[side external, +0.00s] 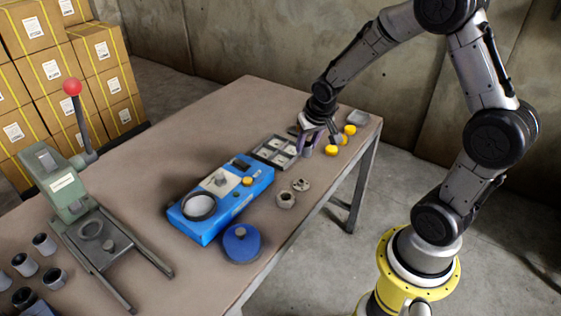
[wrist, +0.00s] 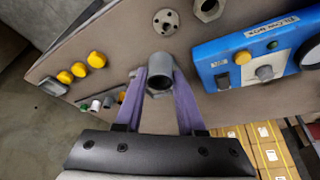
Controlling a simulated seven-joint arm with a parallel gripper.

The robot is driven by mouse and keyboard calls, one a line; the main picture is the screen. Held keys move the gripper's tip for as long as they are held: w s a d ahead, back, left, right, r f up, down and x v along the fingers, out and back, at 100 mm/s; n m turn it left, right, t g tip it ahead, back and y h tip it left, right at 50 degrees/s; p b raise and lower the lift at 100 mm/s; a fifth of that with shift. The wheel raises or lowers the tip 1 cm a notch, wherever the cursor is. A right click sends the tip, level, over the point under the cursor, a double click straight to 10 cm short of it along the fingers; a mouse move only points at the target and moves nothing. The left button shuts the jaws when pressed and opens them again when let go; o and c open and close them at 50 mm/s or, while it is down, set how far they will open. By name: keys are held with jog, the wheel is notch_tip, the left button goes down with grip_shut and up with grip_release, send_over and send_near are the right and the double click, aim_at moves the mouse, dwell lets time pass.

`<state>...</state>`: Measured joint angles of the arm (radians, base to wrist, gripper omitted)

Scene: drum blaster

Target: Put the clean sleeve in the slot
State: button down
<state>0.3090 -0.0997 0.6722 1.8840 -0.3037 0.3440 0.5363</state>
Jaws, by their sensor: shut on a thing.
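My gripper (side external: 319,146) is over the far end of the table. In the wrist view its two purple fingers (wrist: 162,80) are shut on a grey hollow sleeve (wrist: 160,60), one finger on each side. The sleeve's open end faces the camera. I cannot tell whether it touches the table, or whether it is clean. A grey tray with compartments (side external: 266,159) lies just left of my gripper in the side view. In the wrist view my gripper hides most of that area. I cannot tell which opening is the slot.
A blue device (side external: 208,227), also in the wrist view (wrist: 222,77), stands nearer, beside a blue round part (side external: 241,244). A flanged disc (wrist: 165,22) and a nut (wrist: 208,9) lie close. Yellow knobs (wrist: 79,69) lie by the table edge. A green press (side external: 62,190) and several sleeves (side external: 25,265) stand left.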

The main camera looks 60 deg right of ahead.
jog(key=shift+s+r, duration=0.2)
jog(key=shift+s, duration=0.1)
jog(key=shift+w+d+r, duration=0.1)
jog(key=shift+d+r, duration=0.05)
jog(key=w+d+f, duration=0.3)
jog(key=w+f, duration=0.1)
jog(key=w, duration=0.5)
send_near(279, 159)
jog(key=shift+w+d+f, duration=0.3)
jog(key=shift+w+d, duration=0.1)
jog(key=shift+d, duration=0.05)
jog(key=shift+w+d+f, duration=0.1)
jog(key=shift+w+f, duration=0.15)
jog(key=shift+f, duration=0.05)
jog(key=shift+w+f, duration=0.15)
jog(key=shift+f, duration=1.55)
jog(key=shift+f, duration=0.2)
jog(key=c, duration=0.8)
grip_release()
